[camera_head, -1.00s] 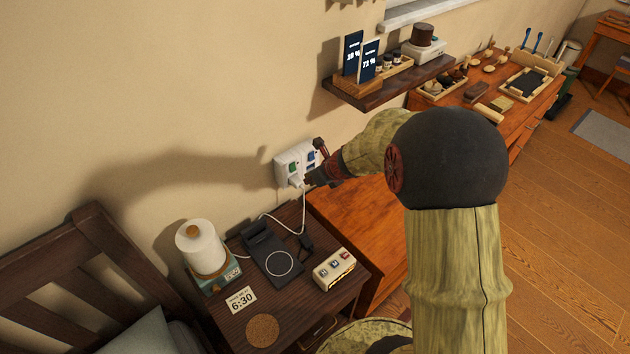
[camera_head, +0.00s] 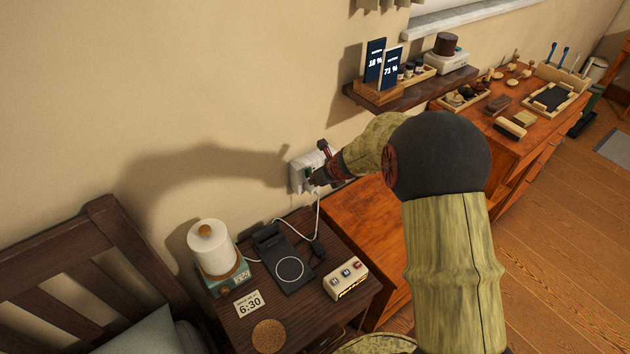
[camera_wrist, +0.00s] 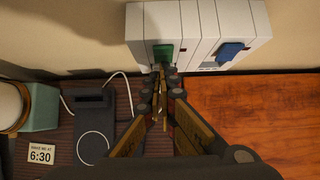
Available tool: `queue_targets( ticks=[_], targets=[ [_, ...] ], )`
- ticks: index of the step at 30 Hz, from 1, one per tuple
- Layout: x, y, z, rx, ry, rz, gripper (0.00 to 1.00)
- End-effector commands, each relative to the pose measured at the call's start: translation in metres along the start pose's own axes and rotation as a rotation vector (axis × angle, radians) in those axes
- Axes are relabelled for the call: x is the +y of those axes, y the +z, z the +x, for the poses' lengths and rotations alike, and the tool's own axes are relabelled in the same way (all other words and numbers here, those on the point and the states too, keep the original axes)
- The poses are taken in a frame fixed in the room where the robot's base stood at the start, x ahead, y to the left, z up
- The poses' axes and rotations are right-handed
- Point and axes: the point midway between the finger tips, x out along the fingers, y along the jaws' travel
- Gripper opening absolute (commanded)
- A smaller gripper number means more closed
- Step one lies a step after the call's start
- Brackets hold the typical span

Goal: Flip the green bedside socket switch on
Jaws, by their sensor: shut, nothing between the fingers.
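The white wall socket block (camera_head: 296,178) is on the wall above the bedside table, partly hidden by my gripper in the head view. In the wrist view the socket block (camera_wrist: 200,22) carries a green switch (camera_wrist: 162,53) on the left and a blue switch (camera_wrist: 230,51) on the right. My gripper (camera_wrist: 162,70) is shut and empty, with its fingertips right at the lower part of the green switch; I cannot tell whether they touch. My gripper (camera_head: 313,178) also shows at the socket in the head view. A white cable hangs below the socket.
The dark bedside table (camera_head: 233,327) holds a lamp (camera_head: 212,250), a black charging pad (camera_head: 288,268), a small box with buttons (camera_head: 346,278) and a 6:30 card (camera_head: 249,303). A dark wall shelf (camera_head: 415,90) is above right. An orange wooden cabinet (camera_head: 366,222) stands right of the table.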

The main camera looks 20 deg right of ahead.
Motion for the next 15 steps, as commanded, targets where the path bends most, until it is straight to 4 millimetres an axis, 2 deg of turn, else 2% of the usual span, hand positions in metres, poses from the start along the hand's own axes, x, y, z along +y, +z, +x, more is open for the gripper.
queue_targets(
  ticks=[3, 15],
  targets=[
    [0.0002, 0.0017, 0.0052, 0.001, 0.001, 0.001, 0.00],
    [0.0001, 0.0052, 0.0001, 0.000, 0.000, 0.001, 0.00]
  ],
)
